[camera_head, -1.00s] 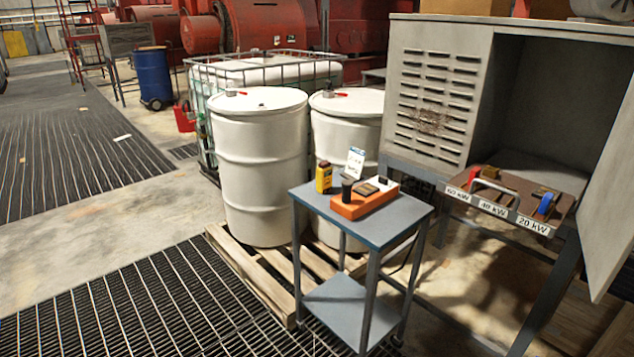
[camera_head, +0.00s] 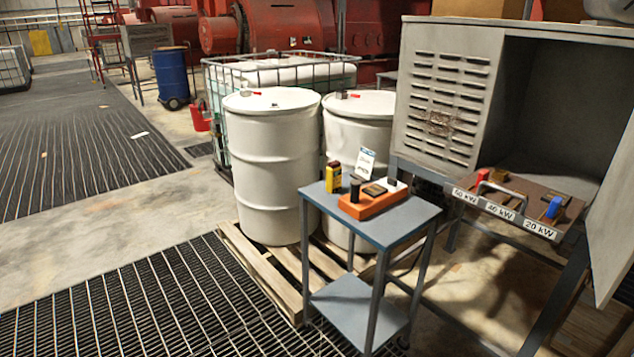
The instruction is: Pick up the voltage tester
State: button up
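A small yellow and black handheld device (camera_head: 333,178), which looks like the voltage tester, stands upright near the back left corner of a blue-grey two-tier stand (camera_head: 408,222). Beside it on the right is an orange block (camera_head: 373,205) carrying a black cylinder (camera_head: 355,190), a dark flat piece and a white-topped dark piece. A white printed card (camera_head: 366,162) stands behind the block. My gripper and arm are not in view.
White drums (camera_head: 272,165) stand on a wooden pallet (camera_head: 260,270) behind the stand. Floor grating (camera_head: 120,310) at front left is clear.

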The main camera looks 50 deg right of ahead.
aim_at(334, 172)
jog(key=u, duration=0.05)
jog(key=i, duration=1)
jog(key=u, duration=0.1)
jog(key=k, duration=0.95)
jog(key=z, duration=0.2)
jog(key=i, duration=0.45)
jog(key=u, duration=0.1)
